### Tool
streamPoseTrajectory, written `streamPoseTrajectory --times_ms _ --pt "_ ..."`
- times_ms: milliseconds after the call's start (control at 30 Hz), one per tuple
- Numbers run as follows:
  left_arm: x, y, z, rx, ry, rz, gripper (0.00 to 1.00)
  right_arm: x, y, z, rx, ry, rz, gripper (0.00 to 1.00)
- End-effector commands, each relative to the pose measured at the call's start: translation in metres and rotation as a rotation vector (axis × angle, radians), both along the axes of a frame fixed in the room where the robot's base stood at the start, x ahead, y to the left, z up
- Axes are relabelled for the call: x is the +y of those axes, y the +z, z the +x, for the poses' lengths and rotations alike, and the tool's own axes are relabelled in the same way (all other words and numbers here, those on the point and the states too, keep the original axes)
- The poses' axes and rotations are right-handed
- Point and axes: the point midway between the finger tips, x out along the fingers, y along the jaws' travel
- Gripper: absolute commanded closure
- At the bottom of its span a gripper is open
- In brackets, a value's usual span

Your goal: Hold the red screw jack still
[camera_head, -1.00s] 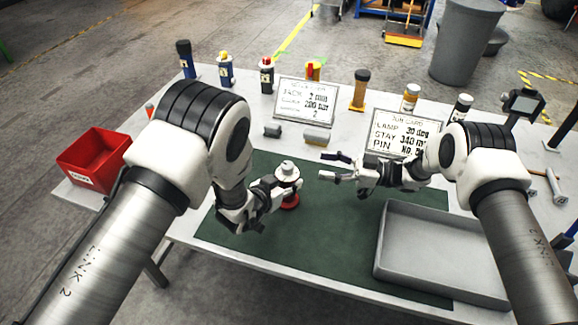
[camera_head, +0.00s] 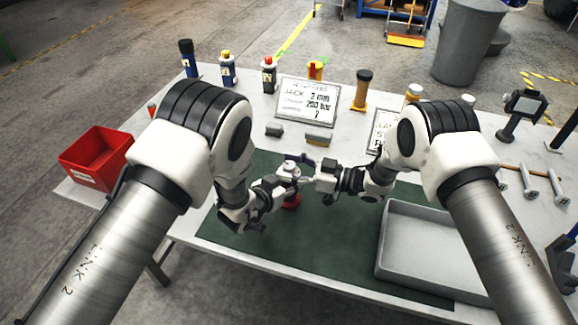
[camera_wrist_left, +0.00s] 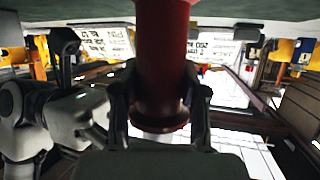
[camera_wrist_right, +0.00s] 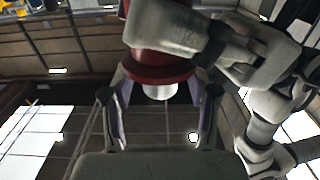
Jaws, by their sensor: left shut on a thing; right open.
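The red screw jack (camera_head: 292,203) stands on the green mat (camera_head: 335,220), its pale top (camera_head: 290,168) showing between my grippers. My left gripper (camera_head: 281,189) is shut on the jack's red body, which also fills the middle of the left wrist view (camera_wrist_left: 163,60). My right gripper (camera_head: 303,171) is open at the jack's top. In the right wrist view its fingers (camera_wrist_right: 160,112) lie on either side of the silver top end (camera_wrist_right: 159,92), apart from it, near the red flange (camera_wrist_right: 156,70). The grippers hide part of the jack in the head view.
A grey tray (camera_head: 440,285) lies at the right of the mat. A red bin (camera_head: 96,157) is at the left table edge. A sign (camera_head: 306,104), small grey blocks and several bottles stand behind the mat. The front middle of the mat is clear.

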Motion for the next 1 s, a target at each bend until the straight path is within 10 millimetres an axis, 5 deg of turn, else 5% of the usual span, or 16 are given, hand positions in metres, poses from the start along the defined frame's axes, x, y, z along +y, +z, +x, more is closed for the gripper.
streamPoseTrajectory --times_ms 267,400,433,1000 --pt "0.0000 -0.0009 -0.0006 0.002 0.000 0.001 1.00 0.0025 -0.0002 0.0007 0.001 0.000 0.000 0.45" --pt "0.0000 -0.0009 -0.0006 0.002 0.000 0.001 1.00 0.0024 -0.0002 0.0007 0.001 0.000 0.000 0.94" --pt "0.0000 -0.0009 -0.0006 0.002 -0.001 0.001 1.00 0.0023 -0.0002 0.0006 0.001 0.000 0.000 1.00" --pt "-0.0004 -0.0006 -0.0006 0.001 -0.002 0.001 1.00 0.0028 0.0006 0.0018 -0.005 0.129 0.005 1.00"
